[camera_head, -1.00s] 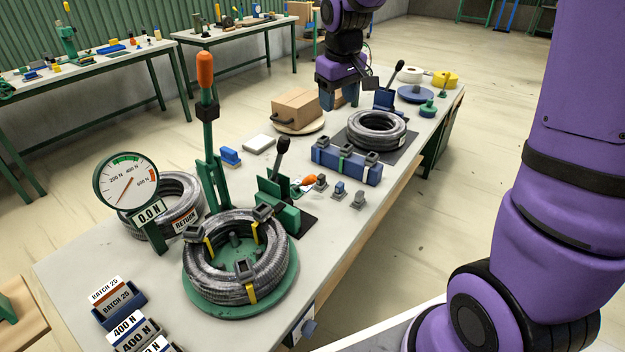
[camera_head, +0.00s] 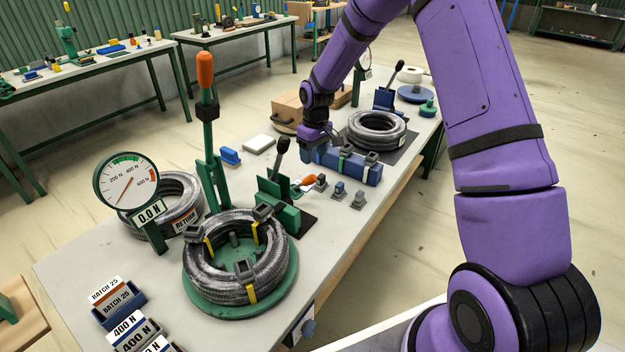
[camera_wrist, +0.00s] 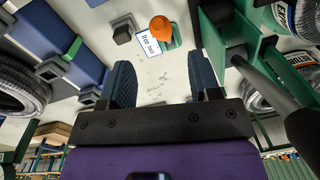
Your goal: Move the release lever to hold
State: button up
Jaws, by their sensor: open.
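No lever in view carries a readable release label. A short lever with a black grip (camera_head: 281,150) stands tilted on a green bracket (camera_head: 278,209) beside the coil on the green turntable. In the wrist view, a grey rod with a black end (camera_wrist: 305,130) crosses the right side, next to green metal. A tall green lever with an orange grip (camera_head: 205,72) stands upright behind the turntable. My gripper (camera_head: 317,148) is over the table by the blue clamp block, right of the short lever. In the wrist view my gripper (camera_wrist: 162,78) is open, with nothing between its fingers.
A hose coil (camera_head: 232,282) sits strapped on the green turntable (camera_head: 205,308). A dial gauge (camera_head: 127,182) reads 0.0 N. A second coil (camera_head: 377,128) stands beyond.

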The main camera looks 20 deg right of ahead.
aim_at(313, 175)
jog(key=f, duration=0.9)
jog(key=shift+s+a+f, duration=0.15)
jog(key=shift+a+f, duration=0.1)
jog(key=shift+f, duration=0.05)
grip_shut()
